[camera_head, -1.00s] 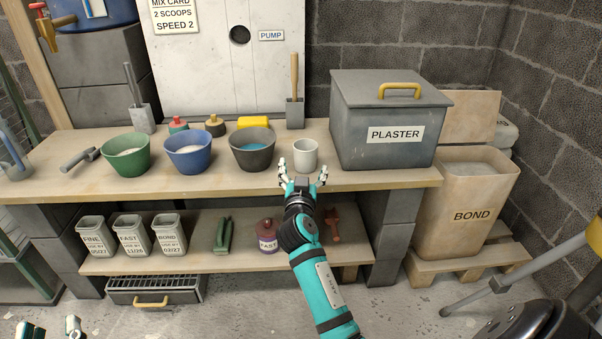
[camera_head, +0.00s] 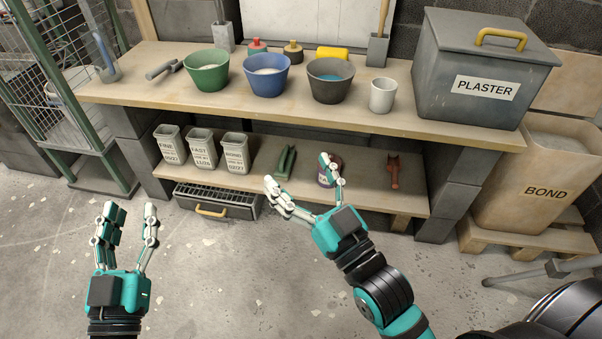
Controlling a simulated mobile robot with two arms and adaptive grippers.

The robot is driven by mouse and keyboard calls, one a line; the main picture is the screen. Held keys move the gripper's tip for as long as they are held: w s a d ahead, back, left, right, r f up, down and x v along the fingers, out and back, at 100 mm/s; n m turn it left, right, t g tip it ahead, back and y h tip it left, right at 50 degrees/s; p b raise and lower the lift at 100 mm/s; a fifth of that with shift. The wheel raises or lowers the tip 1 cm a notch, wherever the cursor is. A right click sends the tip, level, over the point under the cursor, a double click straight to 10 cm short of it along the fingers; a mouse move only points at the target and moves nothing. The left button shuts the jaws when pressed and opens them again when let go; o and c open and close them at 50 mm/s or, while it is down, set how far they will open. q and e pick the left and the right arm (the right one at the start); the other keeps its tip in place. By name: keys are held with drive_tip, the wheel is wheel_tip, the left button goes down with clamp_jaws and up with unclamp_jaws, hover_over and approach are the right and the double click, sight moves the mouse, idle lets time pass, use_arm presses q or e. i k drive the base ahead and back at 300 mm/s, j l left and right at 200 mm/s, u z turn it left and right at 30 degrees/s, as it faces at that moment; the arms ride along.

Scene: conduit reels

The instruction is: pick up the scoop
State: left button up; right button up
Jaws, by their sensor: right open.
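No object is clearly recognisable as the scoop. A grey long-handled tool (camera_head: 165,69) lies on the bench left of the green bowl, and a red tool (camera_head: 394,171) and a green tool (camera_head: 286,162) lie on the lower shelf; I cannot tell whether any is the scoop. My left gripper (camera_head: 129,210) is open and empty over the floor at the left, well short of the bench.
The bench (camera_head: 330,115) carries a green bowl (camera_head: 207,73), blue bowl (camera_head: 266,77), dark bowl (camera_head: 330,80), white cup (camera_head: 383,96) and plaster bin (camera_head: 455,70). Labelled tins stand on the lower shelf. A BOND bin (camera_head: 535,180) stands right, a wire cage (camera_head: 50,85) left.

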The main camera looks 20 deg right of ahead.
sight(166, 69)
drive_tip(key=z, duration=2.2)
drive_tip(key=u, duration=2.35)
drive_tip(key=i+j+z, duration=0.15)
drive_tip(key=i+j, duration=0.15)
drive_tip(key=i, duration=0.25)
drive_tip(key=i+j+z, duration=0.2)
drive_tip(key=i+j, duration=0.15)
drive_tip(key=i, duration=0.2)
drive_tip(key=i+j+z, duration=0.15)
drive_tip(key=i+j, duration=0.25)
drive_tip(key=i, duration=0.1)
